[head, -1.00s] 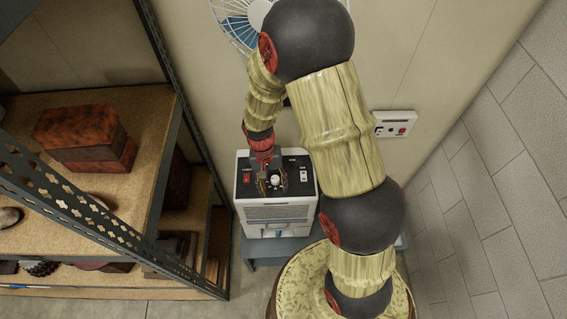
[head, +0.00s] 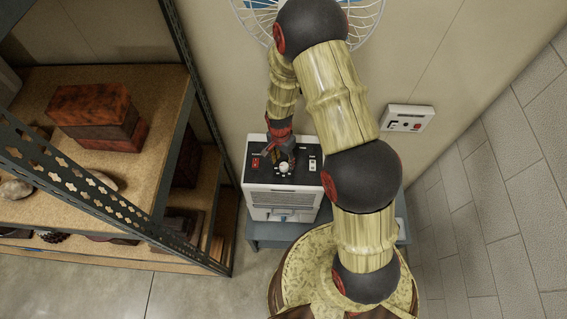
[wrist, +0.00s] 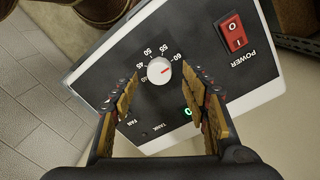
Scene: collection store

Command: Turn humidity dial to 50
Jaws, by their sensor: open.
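The humidity dial is a round white knob (wrist: 160,71) with a red mark, on the black top panel of a white humidifier (head: 281,197). In the wrist view its scale shows numbers from 40 to 60, and the red mark points up and right, near the 60. In the head view the knob (head: 284,169) shows just in front of my fingers. My gripper (wrist: 160,82) is open, with one finger on either side of the knob in the wrist view. A gap shows between the knob and each finger; I cannot tell the height of the fingertips above the panel.
A red power switch (wrist: 233,34) and a partly hidden green display (wrist: 188,112) share the panel. A metal shelf unit with a wooden box (head: 95,112) stands at left. A fan (head: 360,22) is above, and a wall box (head: 408,118) is at right.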

